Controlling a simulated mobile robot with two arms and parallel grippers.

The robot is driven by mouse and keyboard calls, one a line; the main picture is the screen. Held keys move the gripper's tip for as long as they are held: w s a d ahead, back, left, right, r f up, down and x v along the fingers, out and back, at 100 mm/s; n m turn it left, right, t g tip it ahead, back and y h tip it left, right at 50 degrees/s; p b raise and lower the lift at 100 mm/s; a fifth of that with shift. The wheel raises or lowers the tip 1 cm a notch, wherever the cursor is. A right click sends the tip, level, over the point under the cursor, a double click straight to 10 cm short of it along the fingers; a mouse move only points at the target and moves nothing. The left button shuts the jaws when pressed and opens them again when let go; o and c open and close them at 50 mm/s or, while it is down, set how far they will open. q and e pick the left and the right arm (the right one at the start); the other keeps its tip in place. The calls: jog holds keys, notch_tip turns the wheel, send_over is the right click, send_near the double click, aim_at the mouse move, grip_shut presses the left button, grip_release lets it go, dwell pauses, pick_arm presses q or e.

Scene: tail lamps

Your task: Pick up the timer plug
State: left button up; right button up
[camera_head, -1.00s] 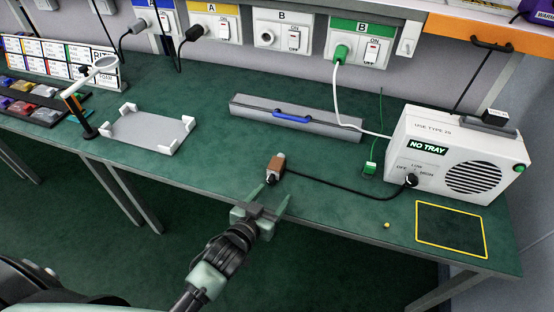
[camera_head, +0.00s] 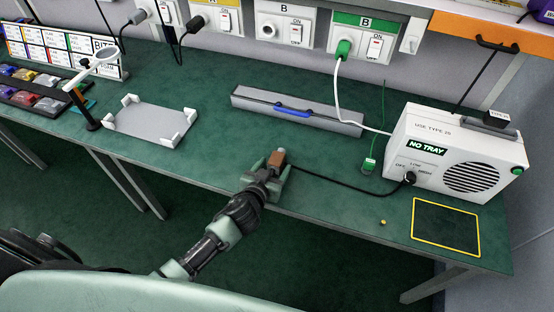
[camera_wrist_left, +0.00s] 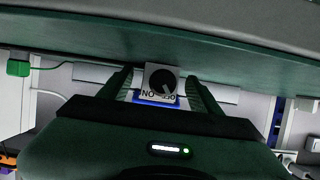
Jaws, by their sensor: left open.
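The timer plug (camera_head: 278,157), a small brown and dark block on a black cord, lies on the green bench near its front edge. My left gripper (camera_head: 271,167) is open, with its fingers reaching around the near end of the plug. In the left wrist view the plug's dial face (camera_wrist_left: 162,80), with a dark round knob and part of the lettering, shows between the two open fingers (camera_wrist_left: 162,92). Whether either finger touches it is not clear. My right gripper is not in view.
The black cord runs right to a white heater-like box (camera_head: 455,150) marked NO TRAY. A grey case (camera_head: 335,123) with a blue handle lies behind the plug. A white tray (camera_head: 150,127) stands left. A green plug (camera_head: 368,165) and yellow-outlined square (camera_head: 446,228) are right.

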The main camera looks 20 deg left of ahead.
aim_at(274, 164)
pick_arm(q)
jog(key=shift+w+f, duration=0.1)
jog(key=shift+w, duration=0.1)
grip_shut()
jog(key=shift+r, duration=0.45)
notch_tip(274, 164, up, 19)
jog(key=p, duration=0.2)
